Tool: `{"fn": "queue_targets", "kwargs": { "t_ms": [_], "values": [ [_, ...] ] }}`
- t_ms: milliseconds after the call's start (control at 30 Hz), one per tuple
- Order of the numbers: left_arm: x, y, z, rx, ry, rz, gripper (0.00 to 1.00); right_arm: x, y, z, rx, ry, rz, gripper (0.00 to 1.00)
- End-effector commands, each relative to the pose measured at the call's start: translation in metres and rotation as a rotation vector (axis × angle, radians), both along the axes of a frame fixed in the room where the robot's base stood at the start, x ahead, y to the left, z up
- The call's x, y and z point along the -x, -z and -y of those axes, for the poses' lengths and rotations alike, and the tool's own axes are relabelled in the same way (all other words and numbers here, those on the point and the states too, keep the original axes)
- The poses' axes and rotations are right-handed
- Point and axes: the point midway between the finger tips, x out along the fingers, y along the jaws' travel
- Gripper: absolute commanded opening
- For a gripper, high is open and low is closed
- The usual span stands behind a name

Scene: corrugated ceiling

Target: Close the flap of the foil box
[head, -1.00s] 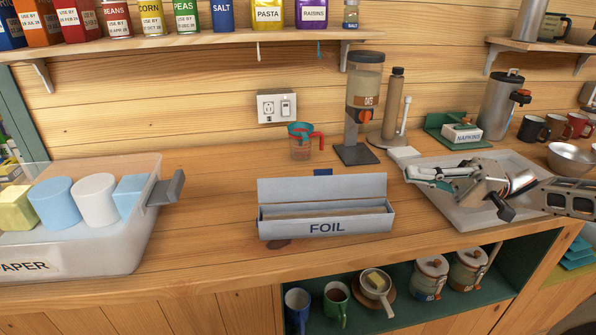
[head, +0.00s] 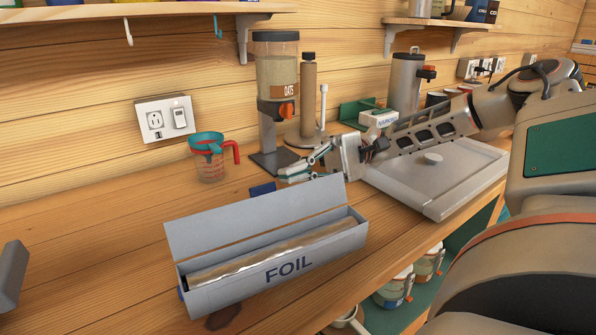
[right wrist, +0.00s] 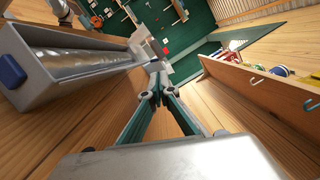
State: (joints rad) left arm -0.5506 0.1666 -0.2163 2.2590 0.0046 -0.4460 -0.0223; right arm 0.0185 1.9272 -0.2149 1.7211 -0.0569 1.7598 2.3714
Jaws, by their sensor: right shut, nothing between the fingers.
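The grey foil box (head: 290,272) sits on the wooden counter in the head view. Its flap (head: 255,220) stands raised along the back edge, and the shiny foil roll (head: 270,252) shows inside. In the right wrist view the open box (right wrist: 105,73) lies at the left with the roll in it. My right gripper (head: 287,173) is shut and empty. It is behind the box, close to the flap's far right end; I cannot tell whether it touches the flap. Its closed fingers show in the right wrist view (right wrist: 158,88).
A measuring cup (head: 209,160) and the oats dispenser (head: 276,95) stand behind the box near the wall. A grey tray (head: 440,205) lies at the right under my right arm. The counter left of the box is clear.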

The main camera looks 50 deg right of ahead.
Motion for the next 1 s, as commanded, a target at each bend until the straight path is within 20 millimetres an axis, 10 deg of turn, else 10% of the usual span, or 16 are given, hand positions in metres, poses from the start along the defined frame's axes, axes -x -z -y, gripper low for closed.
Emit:
{"fn": "queue_targets", "kwargs": {
  "t_ms": [400,1000],
  "values": [
    [0.002,0.004,0.000,0.002,0.000,-0.007,0.52,-0.006,-0.002,-0.053,0.000,0.001,-0.004,0.00],
    [-0.001,0.000,0.001,0.004,0.001,0.002,0.52,-0.006,-0.005,-0.052,0.004,0.002,0.012,0.00]
  ]
}}
